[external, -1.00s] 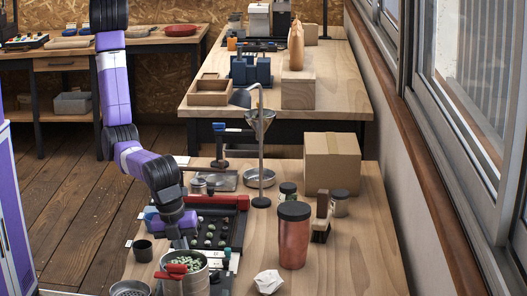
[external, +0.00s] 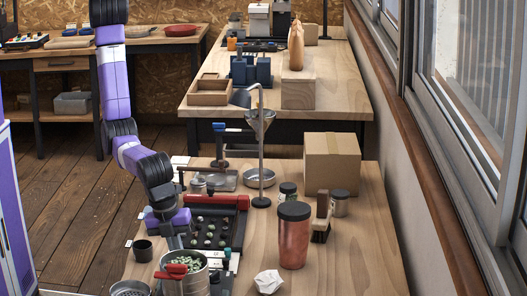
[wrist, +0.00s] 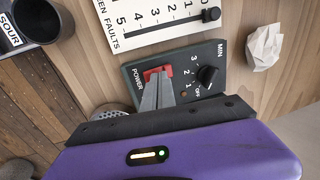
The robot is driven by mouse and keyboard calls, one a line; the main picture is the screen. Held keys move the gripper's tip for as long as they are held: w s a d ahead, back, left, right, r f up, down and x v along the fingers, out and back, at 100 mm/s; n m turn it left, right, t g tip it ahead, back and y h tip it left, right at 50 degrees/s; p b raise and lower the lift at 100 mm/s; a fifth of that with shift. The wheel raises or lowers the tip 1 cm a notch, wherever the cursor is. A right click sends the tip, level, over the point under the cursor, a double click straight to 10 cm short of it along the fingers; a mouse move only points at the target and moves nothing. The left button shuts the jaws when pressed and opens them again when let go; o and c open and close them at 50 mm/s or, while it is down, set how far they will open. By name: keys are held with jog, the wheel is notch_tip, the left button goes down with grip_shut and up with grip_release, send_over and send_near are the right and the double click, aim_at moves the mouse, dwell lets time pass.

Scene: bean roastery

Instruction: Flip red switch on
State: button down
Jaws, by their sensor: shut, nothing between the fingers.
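The red switch (wrist: 158,72) sits on a dark grey panel (wrist: 190,60) beside the word POWER in the wrist view. My gripper (wrist: 157,84) is shut and empty, with its grey fingertips right at the switch and covering part of it. I cannot tell whether the tips touch it or which way the switch is set. A black knob (wrist: 208,75) with a MIN scale is on the same panel. In the external view my wrist hangs over the left side of the near table, and the switch cannot be made out there.
A white scale card (wrist: 160,22) with a black slider lies beside the panel. Crumpled paper (wrist: 264,47) and a dark cup (wrist: 37,20) are nearby. A can of beans (external: 190,278), a copper canister (external: 293,238) and a bean tray (external: 212,225) stand on the table.

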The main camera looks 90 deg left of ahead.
notch_tip(320, 180, up, 5)
jog(key=p, duration=0.4)
jog(key=shift+w+f, duration=0.15)
jog(key=shift+f, duration=0.05)
notch_tip(320, 180, up, 9)
jog(key=b, duration=0.2)
jog(key=shift+w, duration=0.4)
